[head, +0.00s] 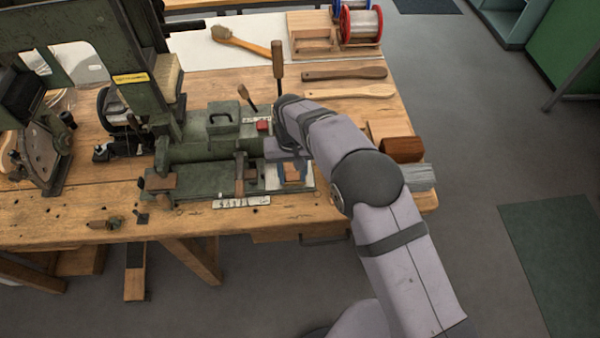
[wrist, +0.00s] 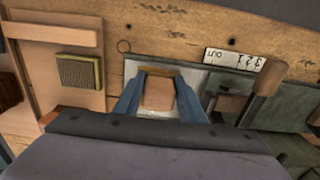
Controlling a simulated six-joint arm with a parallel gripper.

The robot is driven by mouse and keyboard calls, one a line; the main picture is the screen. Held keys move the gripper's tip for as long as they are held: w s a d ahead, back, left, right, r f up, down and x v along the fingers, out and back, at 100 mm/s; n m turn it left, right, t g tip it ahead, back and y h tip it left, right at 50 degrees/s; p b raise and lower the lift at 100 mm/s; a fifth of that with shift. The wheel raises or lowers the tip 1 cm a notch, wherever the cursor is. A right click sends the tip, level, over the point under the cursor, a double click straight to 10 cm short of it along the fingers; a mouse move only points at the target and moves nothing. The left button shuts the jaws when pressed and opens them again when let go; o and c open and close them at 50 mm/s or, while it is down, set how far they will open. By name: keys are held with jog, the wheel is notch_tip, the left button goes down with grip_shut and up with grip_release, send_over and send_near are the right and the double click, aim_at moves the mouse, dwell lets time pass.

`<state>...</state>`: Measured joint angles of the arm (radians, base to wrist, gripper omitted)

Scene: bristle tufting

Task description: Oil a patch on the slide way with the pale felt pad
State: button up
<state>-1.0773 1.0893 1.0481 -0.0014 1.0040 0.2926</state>
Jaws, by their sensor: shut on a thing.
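My gripper (wrist: 160,97) is shut on a small tan block (wrist: 158,95), held between its two blue fingers. It is likely the back of the felt pad; its underside is hidden, so no pale felt shows. In the head view the block (head: 292,173) shows below my wrist, at the right end of the green machine. The bright metal of the slide way (wrist: 194,76) lies under and around the block. I cannot tell whether the pad touches it. Any oil patch is hidden or too small to tell.
The bench front (head: 60,222) is mostly clear.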

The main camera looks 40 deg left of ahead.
aim_at(279, 182)
jog(key=s+a, duration=0.2)
jog(key=s, duration=0.1)
jog(key=shift+a, duration=0.4)
notch_tip(279, 182, up, 8)
jog(key=p, duration=0.4)
jog(key=shift+p, duration=0.35)
jog(key=shift+w, duration=0.15)
